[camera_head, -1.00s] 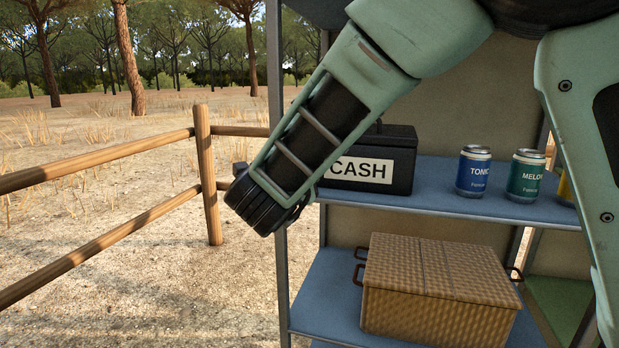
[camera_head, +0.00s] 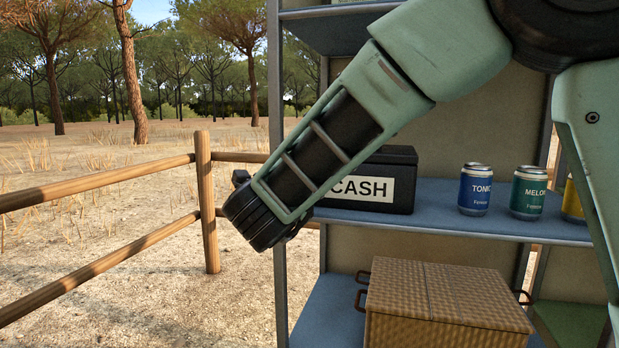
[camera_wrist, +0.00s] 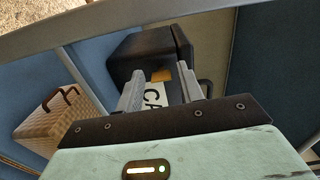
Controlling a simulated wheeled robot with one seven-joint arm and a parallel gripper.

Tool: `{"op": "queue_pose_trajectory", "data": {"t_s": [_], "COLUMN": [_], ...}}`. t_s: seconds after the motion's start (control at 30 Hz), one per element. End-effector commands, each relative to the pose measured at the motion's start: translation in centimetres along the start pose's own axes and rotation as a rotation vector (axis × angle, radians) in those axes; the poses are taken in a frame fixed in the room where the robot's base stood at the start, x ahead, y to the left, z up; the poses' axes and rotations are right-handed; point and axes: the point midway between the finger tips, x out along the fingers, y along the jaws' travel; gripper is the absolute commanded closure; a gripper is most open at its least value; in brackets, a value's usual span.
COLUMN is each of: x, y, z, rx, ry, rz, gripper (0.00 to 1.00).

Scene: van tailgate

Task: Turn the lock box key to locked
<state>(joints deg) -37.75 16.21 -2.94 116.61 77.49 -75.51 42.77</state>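The black lock box (camera_head: 398,166) with a white CASH label stands on the blue middle shelf, partly hidden behind my arm in the head view. In the wrist view the box (camera_wrist: 140,52) is ahead of my gripper (camera_wrist: 161,88), rotated in the picture, with part of its label between the fingers. A small brass-coloured patch (camera_wrist: 161,75) shows on the box near the label; I cannot tell whether it is the key or its lock plate. The two grey fingers are apart, with nothing visibly held. In the head view my arm hides the gripper.
A blue TONIC can (camera_head: 475,189), a green MELON can (camera_head: 527,192) and a yellow can stand right of the box. A wicker basket (camera_head: 445,295) sits on the shelf below. A metal upright (camera_head: 276,90) edges the shelf at left. A wooden fence (camera_head: 204,190) stands farther left.

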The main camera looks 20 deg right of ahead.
Motion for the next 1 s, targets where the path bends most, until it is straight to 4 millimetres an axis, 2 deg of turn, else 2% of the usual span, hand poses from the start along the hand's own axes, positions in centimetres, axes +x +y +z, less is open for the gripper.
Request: {"op": "queue_pose_trajectory", "data": {"t_s": [0.3, 0.47, 0.57, 1.0], "x": [-0.1, -1.5, -3.3, -13.4], "y": [-0.1, -0.2, -0.2, -0.1], "z": [0.0, 0.2, 0.1, 0.1], "rx": [0.001, 0.002, 0.001, 0.000], "ry": [-0.001, -0.004, -0.005, -0.006], "rz": [-0.002, -0.001, -0.001, -0.001], "gripper": [0.56, 0.56, 0.56, 0.56]}}
